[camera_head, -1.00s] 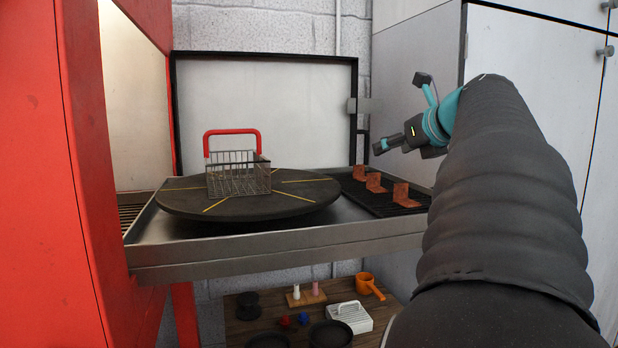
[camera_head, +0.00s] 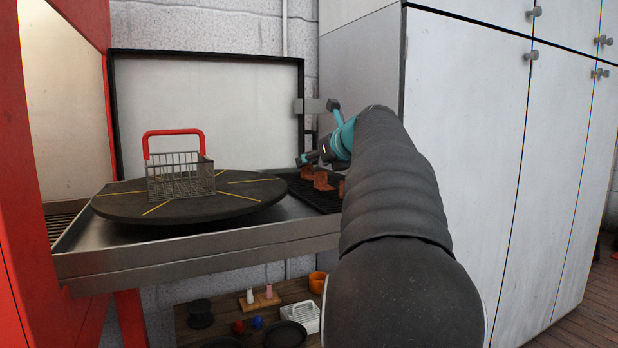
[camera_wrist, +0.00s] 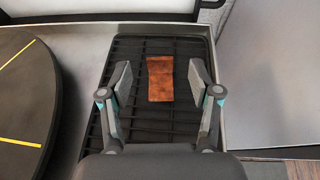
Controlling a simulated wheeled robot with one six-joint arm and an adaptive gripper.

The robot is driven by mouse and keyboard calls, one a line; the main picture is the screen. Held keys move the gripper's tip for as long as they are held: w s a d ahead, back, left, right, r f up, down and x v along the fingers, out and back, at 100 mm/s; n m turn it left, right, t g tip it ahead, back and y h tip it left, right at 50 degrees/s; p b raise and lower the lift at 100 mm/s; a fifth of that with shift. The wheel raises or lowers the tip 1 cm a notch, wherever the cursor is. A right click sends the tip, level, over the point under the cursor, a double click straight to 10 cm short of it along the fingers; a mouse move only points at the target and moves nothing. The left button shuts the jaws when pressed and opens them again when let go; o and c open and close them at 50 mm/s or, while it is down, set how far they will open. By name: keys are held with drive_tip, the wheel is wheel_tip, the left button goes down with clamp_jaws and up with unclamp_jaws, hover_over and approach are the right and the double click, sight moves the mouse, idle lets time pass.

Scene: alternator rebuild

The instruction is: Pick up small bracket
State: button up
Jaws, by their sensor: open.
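Rust-brown L-shaped brackets stand on a black slatted rack (camera_wrist: 148,128) at the right end of the metal tray. In the head view I see a bracket (camera_head: 322,181) close below my gripper (camera_head: 306,160), with others partly hidden by my gripper and arm. In the wrist view one bracket (camera_wrist: 160,79) lies between the two spread fingers of my gripper (camera_wrist: 159,84), with clear space on each side. My gripper is open and empty, and its palm hides the near part of the rack.
A dark turntable (camera_head: 240,208) with yellow lines carries a wire basket (camera_head: 180,180) with a red handle, left of the rack. A raised white panel (camera_head: 210,110) stands behind. A grey cabinet (camera_head: 460,130) is at the right. A lower shelf holds small items.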

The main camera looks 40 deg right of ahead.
sight(311, 172)
drive_tip(key=x, duration=0.2)
drive_tip(key=shift+w+f, duration=0.15)
drive_tip(key=shift+w, duration=0.15)
clamp_jaws()
